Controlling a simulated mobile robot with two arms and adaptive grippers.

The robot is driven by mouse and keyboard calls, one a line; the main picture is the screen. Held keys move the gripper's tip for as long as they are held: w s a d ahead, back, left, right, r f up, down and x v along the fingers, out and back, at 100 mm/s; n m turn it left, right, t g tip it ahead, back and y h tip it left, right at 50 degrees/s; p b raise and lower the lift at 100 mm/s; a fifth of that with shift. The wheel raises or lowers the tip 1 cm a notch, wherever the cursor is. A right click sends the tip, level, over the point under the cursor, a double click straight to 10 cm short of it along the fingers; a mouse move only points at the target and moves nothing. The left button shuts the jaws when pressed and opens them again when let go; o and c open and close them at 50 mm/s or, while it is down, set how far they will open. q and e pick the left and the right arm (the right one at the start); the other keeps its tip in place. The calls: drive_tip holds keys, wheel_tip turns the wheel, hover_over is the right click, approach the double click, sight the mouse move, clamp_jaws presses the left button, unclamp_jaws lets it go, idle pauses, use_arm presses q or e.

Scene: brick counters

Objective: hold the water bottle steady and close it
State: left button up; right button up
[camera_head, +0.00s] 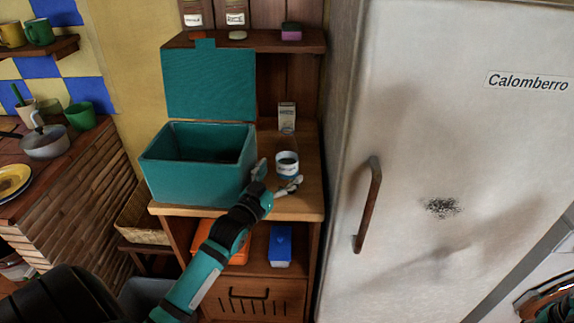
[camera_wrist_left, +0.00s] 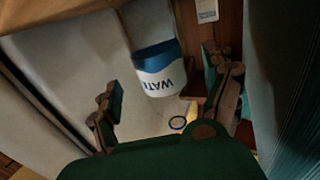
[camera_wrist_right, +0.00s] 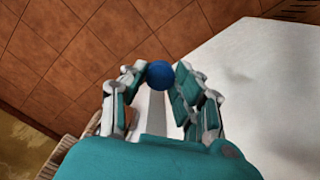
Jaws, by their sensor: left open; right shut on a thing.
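The water bottle (camera_head: 287,168) stands upright on the wooden counter, right of the teal box. It is white with a dark band and blue lettering, and no cap shows on it. My right gripper (camera_wrist_right: 158,82) is shut on a round blue cap (camera_wrist_right: 161,74), away from the bottle.
The open teal box (camera_head: 197,192) stands left of the bottle with its lid up. A small carton (camera_head: 287,117) stands behind the bottle. The white fridge (camera_head: 440,120) stands close on the right. A shelf (camera_head: 250,43) hangs above.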

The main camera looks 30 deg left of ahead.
sight(282, 171)
use_arm(q)
drive_tip(key=w, duration=0.4)
drive_tip(key=shift+w+a, duration=0.2)
drive_tip(key=shift+w, duration=0.05)
use_arm(e)
drive_tip(key=shift+w+r, duration=0.1)
drive_tip(key=shift+r, duration=0.1)
use_arm(q)
drive_tip(key=shift+s, duration=0.1)
drive_tip(key=c, duration=1.5)
drive_tip(key=shift+r, duration=0.1)
drive_tip(key=shift+c, duration=0.2)
